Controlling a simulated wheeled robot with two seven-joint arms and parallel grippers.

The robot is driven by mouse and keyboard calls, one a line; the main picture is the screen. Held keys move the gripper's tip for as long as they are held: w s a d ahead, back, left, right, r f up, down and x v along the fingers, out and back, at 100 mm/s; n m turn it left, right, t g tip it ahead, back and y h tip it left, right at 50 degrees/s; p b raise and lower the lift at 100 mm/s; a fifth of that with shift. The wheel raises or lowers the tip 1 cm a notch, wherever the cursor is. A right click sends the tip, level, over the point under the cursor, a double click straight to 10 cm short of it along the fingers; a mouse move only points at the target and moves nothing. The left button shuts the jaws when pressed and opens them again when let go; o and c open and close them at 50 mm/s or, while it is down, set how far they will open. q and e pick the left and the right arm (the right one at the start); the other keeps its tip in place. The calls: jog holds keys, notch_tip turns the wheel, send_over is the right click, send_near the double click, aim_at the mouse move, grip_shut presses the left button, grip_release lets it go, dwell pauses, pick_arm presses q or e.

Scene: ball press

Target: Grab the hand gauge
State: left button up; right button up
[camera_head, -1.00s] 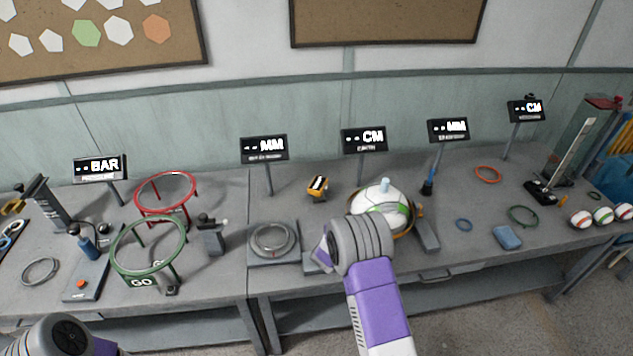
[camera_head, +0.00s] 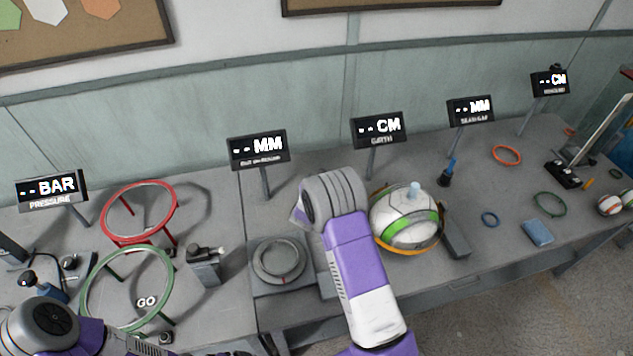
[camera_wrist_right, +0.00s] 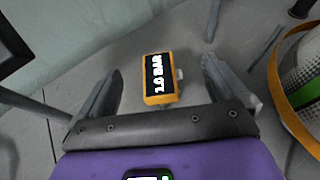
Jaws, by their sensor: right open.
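The hand gauge (camera_wrist_right: 152,92) is a small yellow block with a black screen reading 2.0 BAR. In the right wrist view it lies between the two fingers of my right gripper (camera_wrist_right: 162,70). The fingers are apart, with a gap on each side of the gauge, and do not visibly touch it. In the head view my right arm hides the gauge and the right fingers. Only my left forearm shows at the lower left of the head view; the left gripper is not in sight.
A white and green ball (camera_head: 405,217) in an orange band (camera_head: 404,250) sits right of my right arm. A grey ring on a plate (camera_head: 280,262) lies to its left. Display stands (camera_head: 259,150) line the back. Red (camera_head: 140,212) and green hoops (camera_head: 127,288) stand at left.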

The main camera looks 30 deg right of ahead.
jog(key=shift+w+d+f+b, duration=0.85)
jog(key=shift+f+b, duration=0.4)
jog(key=shift+f, duration=0.35)
jog(key=shift+w+d+f+b, duration=0.65)
jog(key=shift+w+f+b, duration=0.3)
jog(key=shift+f+b, duration=0.5)
jog(key=shift+w+d+f+b, duration=0.85)
jog(key=shift+f+b, duration=0.25)
jog(key=shift+f, duration=0.65)
jog(key=shift+a, duration=0.1)
